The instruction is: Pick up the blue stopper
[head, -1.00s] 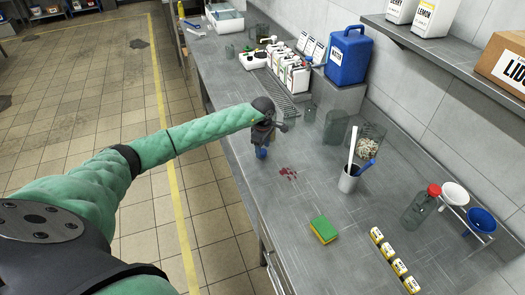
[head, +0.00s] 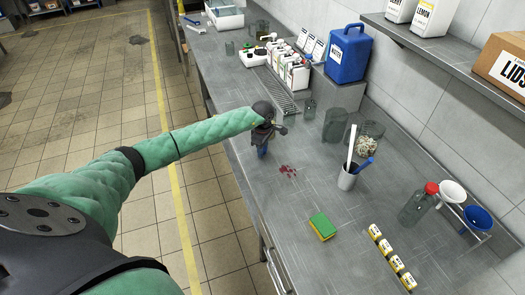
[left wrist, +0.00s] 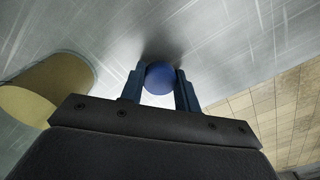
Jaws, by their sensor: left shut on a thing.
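The blue stopper (left wrist: 160,78) sits between the two fingers of my left gripper in the left wrist view, with a finger against each side. My left gripper (head: 262,151) is shut on it, low over the steel counter (head: 290,205) near its front edge. In the head view the gripper and wrist hide most of the stopper. I cannot tell whether the stopper touches the counter. My right gripper is in neither view.
A red spill (head: 287,172) lies just right of the gripper. A green and yellow sponge (head: 322,226), a cup with tools (head: 347,179) and clear glass vessels (head: 335,124) stand further right. A blue water canister (head: 348,55) stands at the back. The counter's front middle is mostly clear.

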